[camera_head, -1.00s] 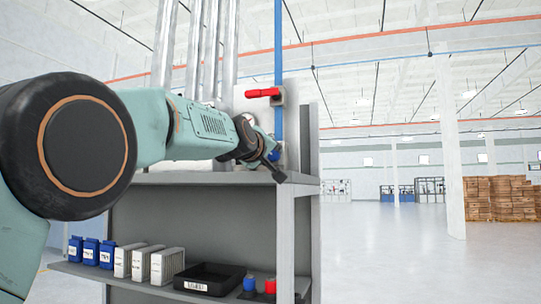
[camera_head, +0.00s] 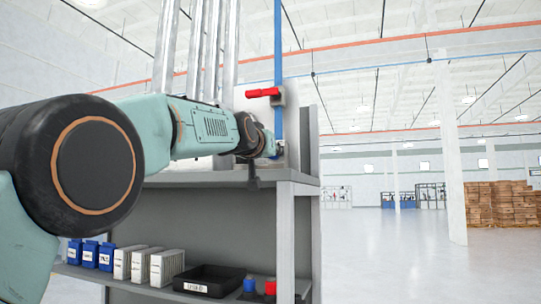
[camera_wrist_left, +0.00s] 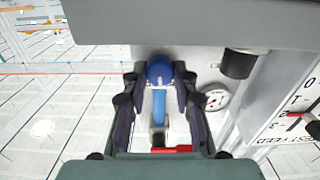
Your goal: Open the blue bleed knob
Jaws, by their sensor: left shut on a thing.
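The blue knob (camera_wrist_left: 160,68) is a round blue shape between my left fingertips in the left wrist view. My left gripper (camera_wrist_left: 160,78) is shut on it, with one dark finger on each side. In the head view my left gripper (camera_head: 270,146) is at the blue pipe (camera_head: 278,65), just above the shelf top; the knob cannot be made out clearly there. A red valve handle (camera_head: 262,93) sits higher on the pipe, pointing left. It also shows below the fingers in the left wrist view (camera_wrist_left: 172,149). My right gripper is not in view.
A grey shelf unit (camera_head: 284,235) stands under my left arm. Its lower shelf holds blue bins (camera_head: 90,254), white boxes (camera_head: 166,267) and a black tray (camera_head: 208,279). A round gauge (camera_wrist_left: 216,98) is beside the fingers. Open floor lies to the right.

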